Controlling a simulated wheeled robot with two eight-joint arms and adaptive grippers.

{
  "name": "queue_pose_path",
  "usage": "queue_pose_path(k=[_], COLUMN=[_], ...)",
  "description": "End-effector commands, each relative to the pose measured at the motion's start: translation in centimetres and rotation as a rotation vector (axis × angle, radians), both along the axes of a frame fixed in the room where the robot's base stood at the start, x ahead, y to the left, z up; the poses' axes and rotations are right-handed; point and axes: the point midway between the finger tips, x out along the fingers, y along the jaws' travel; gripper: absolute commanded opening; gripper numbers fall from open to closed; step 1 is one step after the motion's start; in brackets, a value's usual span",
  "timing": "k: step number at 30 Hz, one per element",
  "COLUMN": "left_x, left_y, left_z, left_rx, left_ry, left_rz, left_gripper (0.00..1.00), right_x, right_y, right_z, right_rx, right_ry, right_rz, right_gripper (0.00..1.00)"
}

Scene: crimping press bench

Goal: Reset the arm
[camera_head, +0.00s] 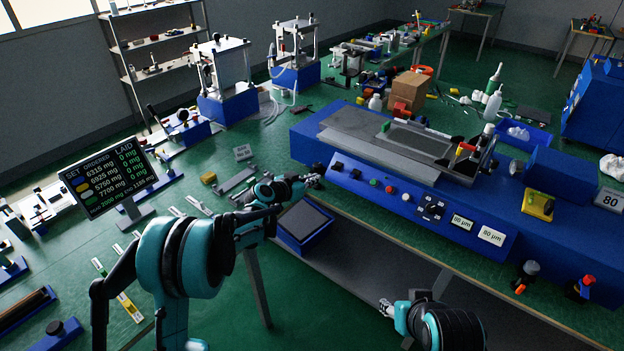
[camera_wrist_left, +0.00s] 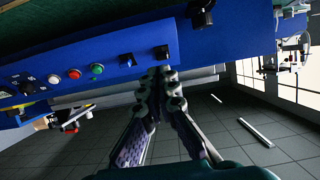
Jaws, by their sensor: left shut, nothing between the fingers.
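My left arm comes in from the left, and its gripper (camera_head: 314,178) is at the front left corner of the blue machine (camera_head: 365,203), close to its control panel. In the left wrist view, the gripper's fingers (camera_wrist_left: 161,78) meet at the tips with nothing between them. The blue machine (camera_wrist_left: 95,68) fills the upper part of that view, with its buttons close to the fingertips. I cannot tell whether they touch. My right gripper (camera_head: 386,308) shows small at the bottom, below the machine's front edge; its finger state is unclear.
A blue tray (camera_head: 284,236) lies just below my left gripper. A display (camera_head: 108,181) with weights in mg stands at left. A yellow block (camera_head: 537,205) sits at the machine's right. A cardboard box (camera_head: 411,90) and bottles (camera_head: 493,103) stand behind. Blue presses (camera_head: 225,105) stand at the back left.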

Motion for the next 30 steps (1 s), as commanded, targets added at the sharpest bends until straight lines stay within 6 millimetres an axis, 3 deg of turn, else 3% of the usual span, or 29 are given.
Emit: queue_pose_path(k=[8, 11, 14, 18, 22, 30], left_x=[-0.2, -1.4, -4.0, -9.6, -15.5, -28.7], left_y=[0.1, 0.4, 1.1, 2.8, 4.7, 9.2], left_z=[0.3, 1.4, 3.5, 6.4, 8.0, 8.1], left_rx=[0.001, 0.006, 0.020, 0.046, 0.072, 0.127], left_ry=[0.004, 0.026, 0.076, 0.173, 0.263, 0.427], left_rz=[0.002, 0.009, 0.026, 0.074, 0.135, 0.308], left_gripper=[0.00, 0.00, 0.00, 0.00, 0.00, 0.00], right_x=[0.0, 0.0, 0.0, 0.0, 0.0, 0.0], right_y=[0.0, 0.0, 0.0, 0.0, 0.0, 0.0], right_z=[0.0, 0.0, 0.0, 0.0, 0.0, 0.0], right_rx=[0.000, 0.000, 0.000, 0.000, 0.000, 0.000], right_ry=[0.000, 0.000, 0.000, 0.000, 0.000, 0.000], right_rz=[0.000, 0.000, 0.000, 0.000, 0.000, 0.000], right_gripper=[0.44, 0.44, 0.44, 0.44, 0.44, 0.44])
